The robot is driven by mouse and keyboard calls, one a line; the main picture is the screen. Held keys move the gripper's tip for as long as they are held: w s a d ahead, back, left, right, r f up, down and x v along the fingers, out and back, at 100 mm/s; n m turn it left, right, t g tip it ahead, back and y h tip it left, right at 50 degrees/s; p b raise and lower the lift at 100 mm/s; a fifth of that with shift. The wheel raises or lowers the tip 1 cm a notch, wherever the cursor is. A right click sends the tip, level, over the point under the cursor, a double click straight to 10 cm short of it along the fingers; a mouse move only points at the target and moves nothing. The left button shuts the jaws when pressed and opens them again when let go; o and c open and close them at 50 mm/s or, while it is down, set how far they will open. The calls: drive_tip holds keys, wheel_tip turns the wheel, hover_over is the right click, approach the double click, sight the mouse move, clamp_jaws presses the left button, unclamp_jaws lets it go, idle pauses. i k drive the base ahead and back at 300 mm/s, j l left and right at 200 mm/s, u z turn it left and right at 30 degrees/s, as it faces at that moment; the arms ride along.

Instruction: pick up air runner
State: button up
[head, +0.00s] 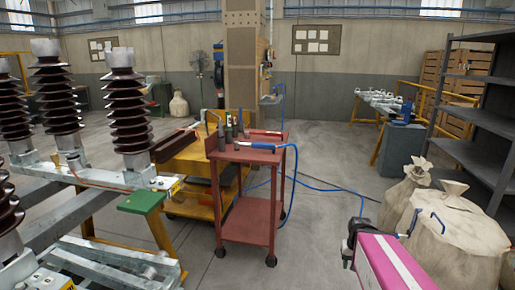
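A red two-shelf cart (247,210) stands in the middle of the head view. On its top, at the right, lies a small blue tool (279,146) with a pale body, close to where a blue hose (294,180) comes over the cart's edge. It may be the air runner; it is too small to be sure. A magenta piece with a white stripe at the lower right looks like part of my arm. A dark end (355,232), perhaps my gripper, is right of the cart, nearer the camera and apart from it. Its fingers cannot be made out.
Several upright bottles or tools (230,130) and a red-handled tool (264,133) share the cart top. Frames with brown insulators (129,115) fill the left. Sacks (455,235) and a grey shelf (485,120) stand at the right. Blue hose crosses the floor behind the cart.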

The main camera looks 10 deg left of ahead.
sight(237, 144)
drive_tip(key=u, duration=1.85)
drive_tip(key=i+l+z, duration=0.1)
drive_tip(key=i+z, duration=0.2)
drive_tip(key=i, duration=0.1)
